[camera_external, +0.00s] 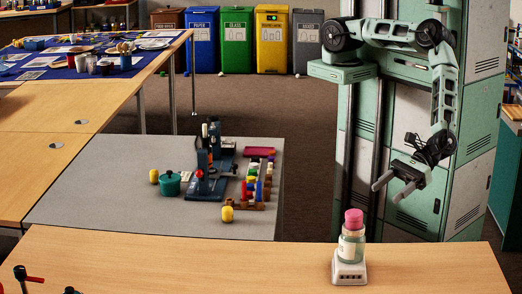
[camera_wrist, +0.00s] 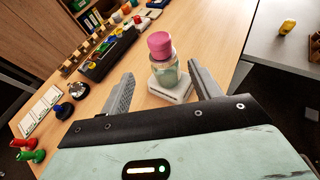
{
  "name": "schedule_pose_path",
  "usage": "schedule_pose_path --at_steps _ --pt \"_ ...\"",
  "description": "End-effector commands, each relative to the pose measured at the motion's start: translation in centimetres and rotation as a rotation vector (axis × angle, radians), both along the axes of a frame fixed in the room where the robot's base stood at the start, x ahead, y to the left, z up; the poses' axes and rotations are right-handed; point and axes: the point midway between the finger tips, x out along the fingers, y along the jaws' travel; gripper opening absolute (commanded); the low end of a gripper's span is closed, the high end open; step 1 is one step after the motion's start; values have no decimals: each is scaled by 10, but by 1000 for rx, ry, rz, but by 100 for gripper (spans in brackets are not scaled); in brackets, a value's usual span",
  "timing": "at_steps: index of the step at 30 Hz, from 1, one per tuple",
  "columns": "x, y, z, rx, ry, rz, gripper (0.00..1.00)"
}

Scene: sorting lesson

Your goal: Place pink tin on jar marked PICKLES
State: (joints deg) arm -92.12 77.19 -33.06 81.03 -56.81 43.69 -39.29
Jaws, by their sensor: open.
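The pink tin (camera_external: 353,218) sits on top of a glass jar (camera_external: 350,246) with a pale label; I cannot read the writing on it. The jar stands upright on a white scale (camera_external: 348,272) on the front wooden table. In the wrist view, the pink tin (camera_wrist: 160,43) rests on the jar (camera_wrist: 166,74), over the scale (camera_wrist: 172,91). My gripper (camera_external: 386,194) is open and empty, above and to the right of the tin in the external view. In the wrist view, the jar and tin appear beyond and between the fingers of my gripper (camera_wrist: 160,72).
A grey table (camera_external: 120,205) behind holds a green pot (camera_external: 170,184), yellow weights and a coloured block rack. In the wrist view, a dark tray (camera_wrist: 108,52) and red and green pegs (camera_wrist: 28,150) lie left of the jar.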

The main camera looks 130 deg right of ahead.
Motion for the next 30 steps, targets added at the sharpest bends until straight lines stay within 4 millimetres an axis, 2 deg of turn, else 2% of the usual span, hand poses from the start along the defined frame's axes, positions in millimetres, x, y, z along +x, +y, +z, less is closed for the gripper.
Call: schedule_pose_path --at_steps 3,11,14,17,20,24,30 --pt "-7 1 3 0 0 1 63" --pt "-7 0 3 2 3 -4 63" --pt "-1 -13 7 36 30 -60 63" --pt "7 -46 15 131 108 -210 63" --pt "8 -91 27 281 216 -433 63" --pt "-10 -147 53 507 358 -763 63" --pt "-54 -203 107 806 496 -1178 63"
